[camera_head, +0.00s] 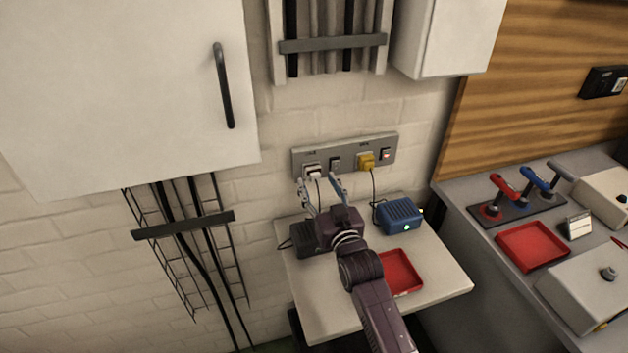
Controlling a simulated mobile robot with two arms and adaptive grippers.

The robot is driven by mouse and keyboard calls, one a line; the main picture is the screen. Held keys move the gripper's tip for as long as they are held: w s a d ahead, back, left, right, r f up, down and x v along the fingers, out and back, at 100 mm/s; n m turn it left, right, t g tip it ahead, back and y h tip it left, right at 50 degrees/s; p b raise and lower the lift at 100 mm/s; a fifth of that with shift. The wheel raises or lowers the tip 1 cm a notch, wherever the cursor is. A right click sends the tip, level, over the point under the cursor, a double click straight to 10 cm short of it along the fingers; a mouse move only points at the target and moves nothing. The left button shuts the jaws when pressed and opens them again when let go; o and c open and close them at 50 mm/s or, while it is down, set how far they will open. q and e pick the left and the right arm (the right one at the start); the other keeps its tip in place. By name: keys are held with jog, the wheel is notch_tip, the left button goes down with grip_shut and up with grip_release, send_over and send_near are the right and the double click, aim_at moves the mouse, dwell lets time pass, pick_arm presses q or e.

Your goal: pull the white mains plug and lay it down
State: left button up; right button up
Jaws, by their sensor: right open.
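The white mains plug (312,170) sits in the left socket of the grey socket strip (345,156) on the wall. A dark cord hangs down from it. My right gripper (320,184) is open just below and in front of the plug, with its two fingers pointing up at the strip. The left finger is near the plug; whether it touches cannot be told. The yellow plug (366,161) is in a socket further right, beside a red-lit switch (385,154). My left gripper is not in view.
A small white table (436,277) under the strip holds a black box (303,239), a blue box (400,216) with a green light and a red tray (402,272). My right arm covers its middle. A grey counter (468,197) with levers stands at right.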

aim_at(316, 179)
jog(key=shift+b+x, duration=0.55)
jog(key=shift+x, duration=0.8)
jog(key=shift+p, duration=0.3)
jog(key=shift+c, duration=0.2)
grip_shut()
dwell(0.3)
jog(key=shift+s+d+p, duration=0.1)
jog(key=shift+s+p, duration=0.25)
jog(key=shift+p, duration=0.05)
jog(key=shift+p+v, duration=1.95)
jog(key=shift+v, duration=0.75)
